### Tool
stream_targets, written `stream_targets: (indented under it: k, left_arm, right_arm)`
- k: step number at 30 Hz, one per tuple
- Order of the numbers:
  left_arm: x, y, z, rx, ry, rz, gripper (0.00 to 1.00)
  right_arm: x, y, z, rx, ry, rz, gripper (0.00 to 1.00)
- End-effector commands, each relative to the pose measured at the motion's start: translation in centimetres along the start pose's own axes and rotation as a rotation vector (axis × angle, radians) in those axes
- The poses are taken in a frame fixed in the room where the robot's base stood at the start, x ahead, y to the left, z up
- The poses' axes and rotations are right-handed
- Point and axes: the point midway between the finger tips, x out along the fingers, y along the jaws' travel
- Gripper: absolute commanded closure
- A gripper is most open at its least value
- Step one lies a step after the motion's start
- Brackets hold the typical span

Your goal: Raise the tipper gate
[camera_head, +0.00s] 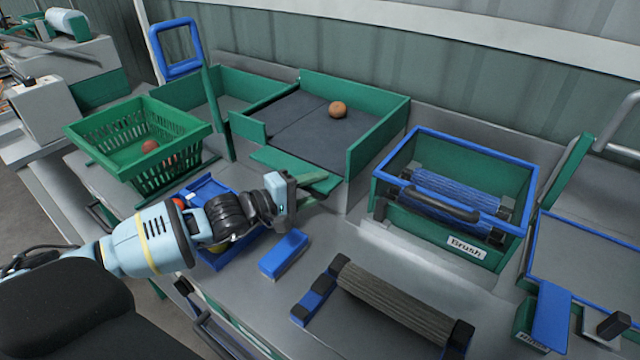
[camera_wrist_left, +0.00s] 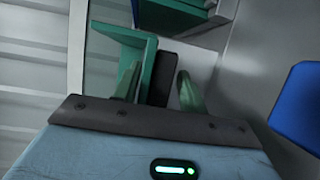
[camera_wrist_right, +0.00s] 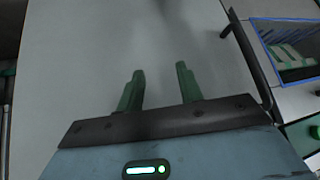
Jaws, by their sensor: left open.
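The tipper (camera_head: 383,139) is a green-walled tray with a dark floor at the back middle of the bench. One brown-orange round fruit (camera_head: 338,109) lies on its floor. A flat green flap (camera_head: 283,165) shows at its front edge; I cannot tell whether this is the gate. My left gripper (camera_head: 322,186) is at the tipper's front corner with its fingers apart. In the left wrist view, a dark upright piece (camera_wrist_left: 160,78) shows between or just beyond the fingers, with green panels (camera_wrist_left: 124,38) behind; contact cannot be told. My right gripper (camera_wrist_right: 160,90) is open and empty above a plain grey surface.
A green crate (camera_head: 190,128) with one fruit stands left. A blue tray (camera_head: 205,190) lies partly behind my left arm. The blue-rimmed brush box (camera_head: 465,247) stands right. A loose roller (camera_head: 395,305) and blue block (camera_head: 284,255) lie in front.

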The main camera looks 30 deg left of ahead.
Motion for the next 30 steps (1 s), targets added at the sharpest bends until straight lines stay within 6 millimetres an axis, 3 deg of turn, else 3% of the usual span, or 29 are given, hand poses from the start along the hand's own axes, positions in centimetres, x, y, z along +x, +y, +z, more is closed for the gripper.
stream_targets:
  k: [8,16,30]
  left_arm:
    - [0.0,-0.1,0.0,0.000,0.000,-0.001,0.59]
    - [0.0,-0.2,0.0,-0.001,0.000,-0.005,0.94]
    - [-0.2,0.4,0.1,-0.046,0.000,-0.126,0.94]
  right_arm:
    - [-0.4,-0.1,1.0,0.002,-0.019,-0.002,0.64]
    - [-0.4,-0.1,1.1,0.002,-0.023,-0.002,0.64]
    - [-0.4,0.0,-0.6,-0.003,0.008,0.001,0.64]
